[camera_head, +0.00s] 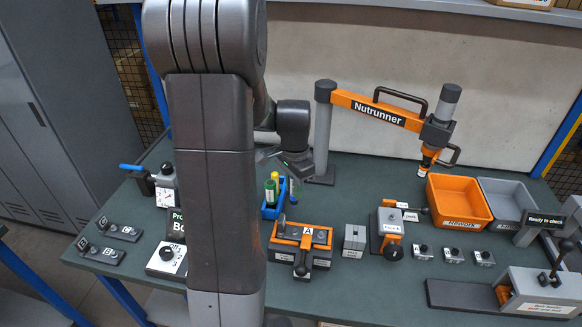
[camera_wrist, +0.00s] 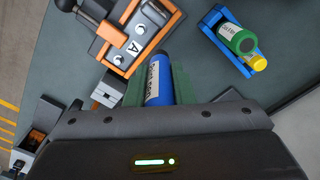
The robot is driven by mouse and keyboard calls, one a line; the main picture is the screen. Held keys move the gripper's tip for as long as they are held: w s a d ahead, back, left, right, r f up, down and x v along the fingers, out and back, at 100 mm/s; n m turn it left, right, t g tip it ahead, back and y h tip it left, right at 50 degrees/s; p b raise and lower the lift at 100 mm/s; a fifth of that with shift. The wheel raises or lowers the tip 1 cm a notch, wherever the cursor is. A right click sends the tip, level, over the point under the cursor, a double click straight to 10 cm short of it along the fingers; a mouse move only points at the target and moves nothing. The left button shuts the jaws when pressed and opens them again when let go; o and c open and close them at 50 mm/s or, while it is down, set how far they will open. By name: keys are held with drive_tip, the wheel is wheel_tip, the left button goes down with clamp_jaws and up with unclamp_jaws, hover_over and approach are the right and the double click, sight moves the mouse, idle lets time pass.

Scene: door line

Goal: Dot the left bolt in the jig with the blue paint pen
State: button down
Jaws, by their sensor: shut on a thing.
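My gripper (camera_head: 284,162) is shut on the blue paint pen (camera_wrist: 158,78). In the wrist view the pen sits between the green finger pads, its label partly showing. In the head view my arm hides much of the scene, and the gripper is above and behind the blue pen rack (camera_head: 269,211). The orange jig (camera_head: 277,243), marked A, stands in front of the rack. The wrist view shows the jig (camera_wrist: 108,50) at upper left with two pale bolt heads (camera_wrist: 141,29) beside the A label. The pen is apart from the jig.
The rack holds a green pen (camera_wrist: 237,38) and a yellow pen (camera_wrist: 258,62). A grey block (camera_head: 355,238) and an orange clamp unit (camera_head: 389,222) stand right of the jig. The Nutrunner arm (camera_head: 375,109) rises behind. Orange and grey bins (camera_head: 461,203) are at the right.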

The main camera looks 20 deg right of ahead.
drive_tip(key=shift+s+a+f+b, duration=0.2)
drive_tip(key=shift+s+f+b, duration=0.4)
drive_tip(key=shift+f, duration=0.2)
drive_tip(key=shift+s+a+f+b, duration=0.2)
drive_tip(key=shift+s+f+b, duration=0.4)
drive_tip(key=shift+f, duration=0.15)
drive_tip(key=shift+s+a+f+b, duration=0.2)
drive_tip(key=shift+s+f+b, duration=0.35)
drive_tip(key=shift+f, duration=0.25)
drive_tip(key=shift+f+b, duration=0.5)
drive_tip(key=shift+f, duration=0.1)
drive_tip(key=shift+r, duration=0.15)
wheel_tip(320, 180, up, 6)
drive_tip(key=p, duration=0.4)
drive_tip(key=shift+p, duration=0.4)
drive_tip(key=shift+w, duration=0.1)
